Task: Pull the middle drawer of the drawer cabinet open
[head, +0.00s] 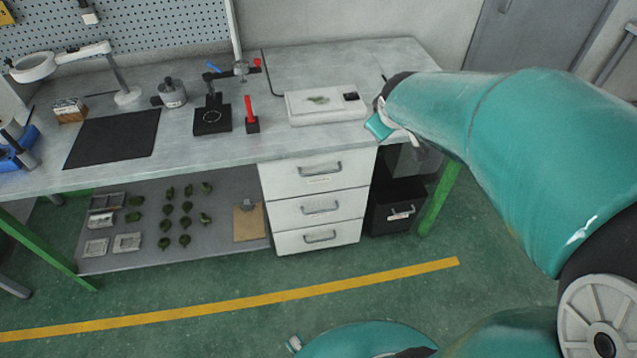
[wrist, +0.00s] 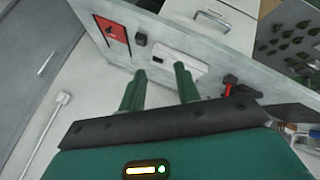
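The white drawer cabinet (head: 315,203) stands under the workbench, with three drawers stacked and all flush shut. The middle drawer (head: 345,205) has a grey bar handle (head: 320,209). My gripper (head: 379,126) is above the bench's right part, up and to the right of the cabinet and apart from it; its fingertips are hard to make out in the head view. In the wrist view my gripper (wrist: 160,70) has its two green fingers spread with nothing between them. Part of the cabinet (wrist: 235,20) shows at the top there, with a drawer handle (wrist: 212,20).
On the workbench (head: 205,150) are a white scale (head: 325,106), a red-handled tool (head: 250,112), a black stand (head: 212,117) and a black mat (head: 115,138). A black bin (head: 393,212) stands right of the cabinet. The green floor in front of the drawers is clear.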

